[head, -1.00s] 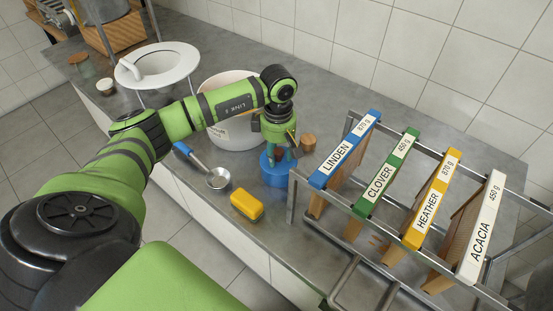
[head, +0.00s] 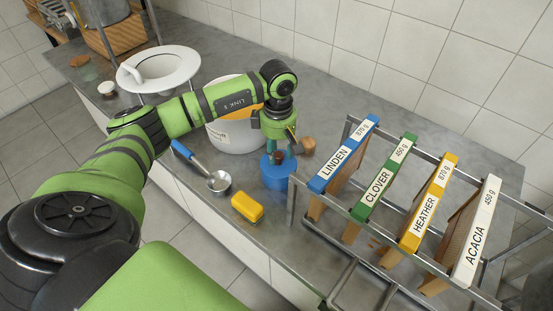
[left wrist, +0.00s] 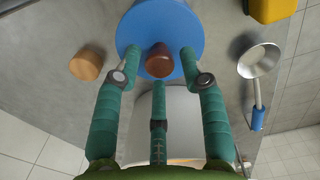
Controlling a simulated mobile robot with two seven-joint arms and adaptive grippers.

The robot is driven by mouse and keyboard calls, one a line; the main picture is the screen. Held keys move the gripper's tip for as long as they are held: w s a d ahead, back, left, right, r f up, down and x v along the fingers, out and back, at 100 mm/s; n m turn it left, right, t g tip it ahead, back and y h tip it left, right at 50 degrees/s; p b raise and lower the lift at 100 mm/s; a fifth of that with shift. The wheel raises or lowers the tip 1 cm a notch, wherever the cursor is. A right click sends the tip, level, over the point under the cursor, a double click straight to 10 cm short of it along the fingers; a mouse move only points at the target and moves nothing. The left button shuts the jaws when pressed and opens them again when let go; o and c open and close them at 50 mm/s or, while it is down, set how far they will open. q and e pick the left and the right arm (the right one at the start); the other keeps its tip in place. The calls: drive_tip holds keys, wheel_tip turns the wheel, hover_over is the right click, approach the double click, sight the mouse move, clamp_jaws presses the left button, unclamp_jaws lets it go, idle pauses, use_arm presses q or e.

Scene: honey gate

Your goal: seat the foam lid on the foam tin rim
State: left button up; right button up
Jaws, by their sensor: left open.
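The blue foam lid (left wrist: 160,18) fills the top middle of the left wrist view, with a brown knob (left wrist: 159,62) on it. In the head view, the blue tin and lid (head: 277,178) stand on the counter under my left gripper (head: 282,152). They look like one blue shape, and I cannot tell whether the lid sits level on the rim. My left gripper is open, pointing down, its green fingers (left wrist: 159,66) spread around the knob with gaps to it. The hand partly hides the lid in the head view. My right gripper is not in view.
A cork-coloured piece (head: 307,146) stands beside the tin. A yellow block (head: 247,207) and a blue-handled ladle (head: 219,182) lie in front. A white bucket (head: 238,135) is behind my forearm. A rack of labelled frames (head: 369,183) stands close on the right.

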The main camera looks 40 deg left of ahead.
use_arm(q)
drive_tip(key=shift+r, duration=0.5)
drive_tip(key=o, duration=0.5)
drive_tip(key=shift+o, duration=0.2)
drive_tip(key=o, duration=0.4)
drive_tip(key=shift+o, duration=1.2)
